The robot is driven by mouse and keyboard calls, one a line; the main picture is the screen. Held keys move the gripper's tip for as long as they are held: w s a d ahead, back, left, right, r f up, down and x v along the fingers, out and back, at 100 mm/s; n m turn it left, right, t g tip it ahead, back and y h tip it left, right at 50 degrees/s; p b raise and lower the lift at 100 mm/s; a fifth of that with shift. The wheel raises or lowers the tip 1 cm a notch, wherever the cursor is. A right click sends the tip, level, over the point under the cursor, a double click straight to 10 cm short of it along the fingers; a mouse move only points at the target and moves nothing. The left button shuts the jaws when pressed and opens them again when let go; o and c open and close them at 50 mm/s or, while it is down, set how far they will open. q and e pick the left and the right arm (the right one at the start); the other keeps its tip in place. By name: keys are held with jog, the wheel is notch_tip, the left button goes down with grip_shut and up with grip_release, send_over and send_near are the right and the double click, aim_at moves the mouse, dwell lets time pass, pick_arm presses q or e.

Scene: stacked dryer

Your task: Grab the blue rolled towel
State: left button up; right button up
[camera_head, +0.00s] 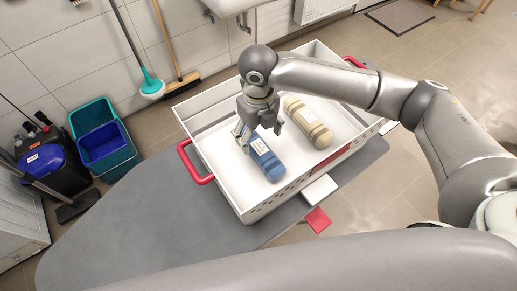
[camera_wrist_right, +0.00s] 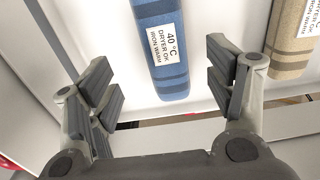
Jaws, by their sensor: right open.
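The blue rolled towel (camera_head: 265,160) lies in the white crate (camera_head: 240,200), with a white label facing up. In the right wrist view the blue towel (camera_wrist_right: 155,35) shows between my finger pads, with its label reading 40 °C, dryer ok, iron warm. My right gripper (camera_head: 260,135) is inside the crate's outline, over the far end of the blue towel. In the right wrist view the gripper (camera_wrist_right: 165,95) is open, with nothing between its fingers at their level. My left gripper is not in view.
A beige rolled towel (camera_head: 308,120) lies beside the blue one in the crate. The crate has red handles (camera_head: 195,162) and stands on a grey board (camera_head: 150,215). Teal and blue buckets (camera_head: 103,140), a mop and a broom stand at the left.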

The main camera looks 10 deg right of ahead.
aim_at(260, 147)
jog(key=f, duration=0.3)
jog(key=shift+s+f, duration=0.1)
jog(key=shift+s, duration=0.15)
jog(key=f, duration=0.1)
jog(key=f+p, duration=0.1)
jog(key=f, duration=0.3)
jog(key=shift+w+d+p, duration=0.2)
jog(key=shift+w+p, duration=0.15)
jog(key=shift+w, duration=0.05)
jog(key=shift+f, duration=0.3)
jog(key=shift+c, duration=0.4)
jog(key=shift+r, duration=0.1)
jog(key=c, duration=1.2)
